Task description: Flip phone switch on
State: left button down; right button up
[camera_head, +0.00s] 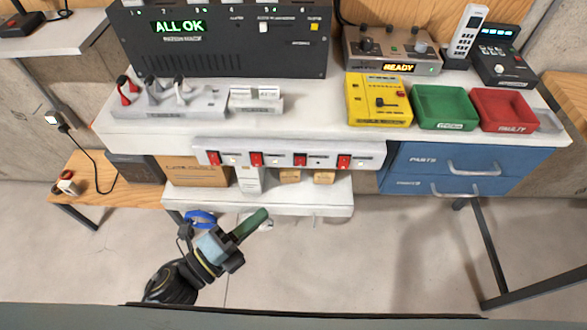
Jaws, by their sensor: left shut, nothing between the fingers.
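A white power strip (325,148) runs along the front edge of the bench and carries several red rocker switches. From the left, the first (213,158), second (256,159), third (300,159) and last (344,161) stand in a row. The mark beside the third rocker looks darker than the others. The labels are too small to read, so I cannot tell which is the phone switch. My left gripper (257,218) is below the strip, in front of the lower shelf. Its green fingers look shut and empty, pointing up and right, apart from the switches. My right gripper is out of view.
A white handset (467,35) stands by a black desk unit (500,62) at the back right. A yellow box (379,100), green tray (443,107) and red tray (504,110) sit on the bench. The lower shelf (325,197) juts out below the strip. Floor in front is clear.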

aim_at(300, 162)
pick_arm(q)
jog(key=shift+w+a+p+x, duration=0.15)
jog(key=shift+w+a+x, duration=0.2)
jog(key=shift+x, duration=1.8)
jog(key=shift+w+a+p+x, duration=0.2)
jog(key=shift+w+a+x, duration=0.1)
jog(key=shift+x, duration=1.8)
jog(key=shift+w+a+p+x, duration=0.15)
jog(key=shift+w+a+x, duration=0.2)
jog(key=shift+x, duration=1.8)
jog(key=shift+r, duration=0.1)
